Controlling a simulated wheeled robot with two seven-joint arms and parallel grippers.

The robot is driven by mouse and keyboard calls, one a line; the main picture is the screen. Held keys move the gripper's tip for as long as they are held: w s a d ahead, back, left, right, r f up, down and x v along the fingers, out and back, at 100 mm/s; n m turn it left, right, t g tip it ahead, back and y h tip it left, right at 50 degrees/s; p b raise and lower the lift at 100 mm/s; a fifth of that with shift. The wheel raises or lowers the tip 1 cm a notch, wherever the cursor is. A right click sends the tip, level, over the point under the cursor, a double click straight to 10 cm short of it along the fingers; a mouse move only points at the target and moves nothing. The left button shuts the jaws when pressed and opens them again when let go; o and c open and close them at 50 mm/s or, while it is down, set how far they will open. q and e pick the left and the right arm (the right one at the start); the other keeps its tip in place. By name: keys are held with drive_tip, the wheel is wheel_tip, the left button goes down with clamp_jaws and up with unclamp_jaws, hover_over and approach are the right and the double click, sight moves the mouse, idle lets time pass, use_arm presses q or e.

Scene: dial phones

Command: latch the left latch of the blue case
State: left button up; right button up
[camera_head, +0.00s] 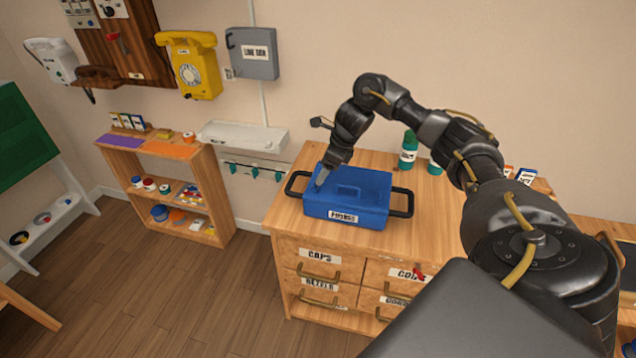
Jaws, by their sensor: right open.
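The blue case (348,196) sits closed on top of the wooden cabinet, with a white label on its front and a black handle at each end. Its latches are too small to make out. My right gripper (322,182) is over the left part of the case, pointing down at the lid near its left end. The jaws are open and look empty; I cannot tell whether they touch the case. My left gripper is not in view.
The wooden cabinet (285,212) has labelled drawers below. A green bottle (409,148) stands behind the case. A low shelf (160,157) with small items stands to the left. A yellow phone (190,65) and grey box (253,53) hang on the wall. The floor in front is clear.

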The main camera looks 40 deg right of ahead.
sight(318, 189)
drive_tip(key=shift+x, duration=2.75)
drive_tip(key=shift+c, duration=0.4)
drive_tip(key=c, duration=0.9)
